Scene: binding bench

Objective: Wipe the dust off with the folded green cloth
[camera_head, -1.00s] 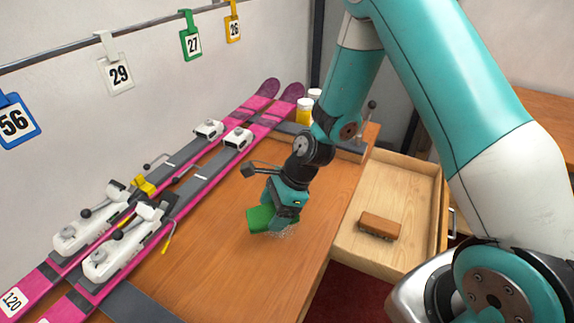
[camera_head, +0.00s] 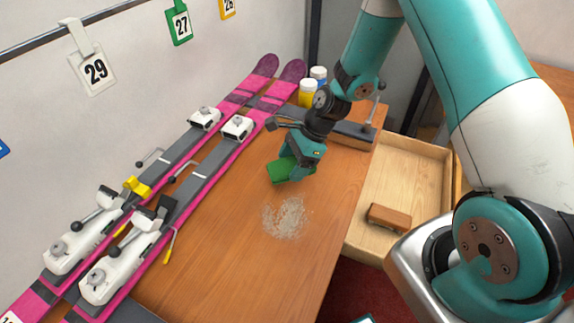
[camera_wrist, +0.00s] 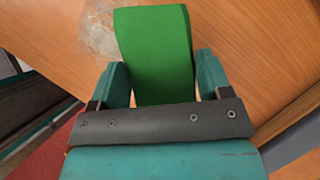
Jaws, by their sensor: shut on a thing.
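The folded green cloth (camera_head: 289,172) is held in my gripper (camera_head: 299,165), which is shut on it. In the wrist view the green cloth (camera_wrist: 154,48) sits between the two teal fingers of my gripper (camera_wrist: 160,82). A pale, speckled patch of dust (camera_head: 286,217) lies on the wooden bench top (camera_head: 222,245), nearer the camera than the cloth. Part of the dust (camera_wrist: 98,35) also shows in the wrist view, left of the cloth. I cannot tell whether the cloth touches the bench.
A pair of pink skis (camera_head: 215,172) with white bindings lies along the bench's left side. Yellow-and-white jars (camera_head: 307,95) and a grey clamp bar (camera_head: 352,134) stand at the far end. An open drawer (camera_head: 405,178) holding a brown block (camera_head: 389,216) juts out at right.

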